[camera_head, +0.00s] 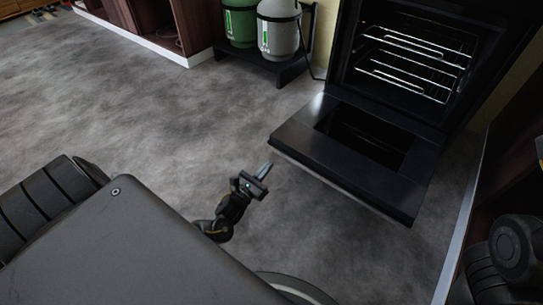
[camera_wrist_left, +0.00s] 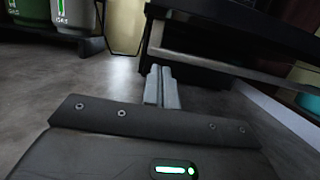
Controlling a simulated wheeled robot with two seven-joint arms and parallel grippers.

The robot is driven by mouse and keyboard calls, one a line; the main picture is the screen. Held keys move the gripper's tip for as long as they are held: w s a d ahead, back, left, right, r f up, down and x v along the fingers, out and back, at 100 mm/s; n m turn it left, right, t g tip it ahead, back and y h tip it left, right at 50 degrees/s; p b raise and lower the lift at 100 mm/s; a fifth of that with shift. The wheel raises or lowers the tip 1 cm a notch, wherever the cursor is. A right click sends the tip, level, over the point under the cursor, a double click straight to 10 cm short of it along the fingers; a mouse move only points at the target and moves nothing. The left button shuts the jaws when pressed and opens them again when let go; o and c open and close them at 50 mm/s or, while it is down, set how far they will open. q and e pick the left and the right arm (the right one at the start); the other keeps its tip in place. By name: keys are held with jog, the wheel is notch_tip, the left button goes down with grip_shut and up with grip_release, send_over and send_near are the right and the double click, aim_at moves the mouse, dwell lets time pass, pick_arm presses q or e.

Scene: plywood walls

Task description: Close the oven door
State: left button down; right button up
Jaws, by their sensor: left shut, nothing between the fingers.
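The black oven (camera_head: 412,50) stands at the upper right in the head view, with wire racks inside. Its door (camera_head: 310,147) is folded down and open, roughly level, with a window in its middle. My left gripper (camera_head: 266,169) is shut and empty. My right gripper is not in view.
Green (camera_head: 240,22) and white (camera_head: 278,30) gas bottles stand on a low dark stand (camera_head: 270,66) left of the oven. A dark red cabinet (camera_head: 165,30) is at the upper left. Grey floor (camera_head: 150,110) is clear left of the door.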

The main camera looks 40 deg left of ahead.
pick_arm(q)
jog(key=shift+w+d+r+b, duration=0.1)
jog(key=shift+w+r+b, duration=0.1)
jog(key=shift+w+r, duration=0.45)
jog(key=shift+w+r+b, duration=0.25)
jog(key=shift+w+r, duration=0.1)
jog(key=shift+r, duration=0.55)
jog(key=shift+w+d+r+b, duration=0.1)
jog(key=shift+w+r+b, duration=0.1)
jog(key=shift+w+r, duration=0.45)
jog(key=shift+s+r, duration=0.15)
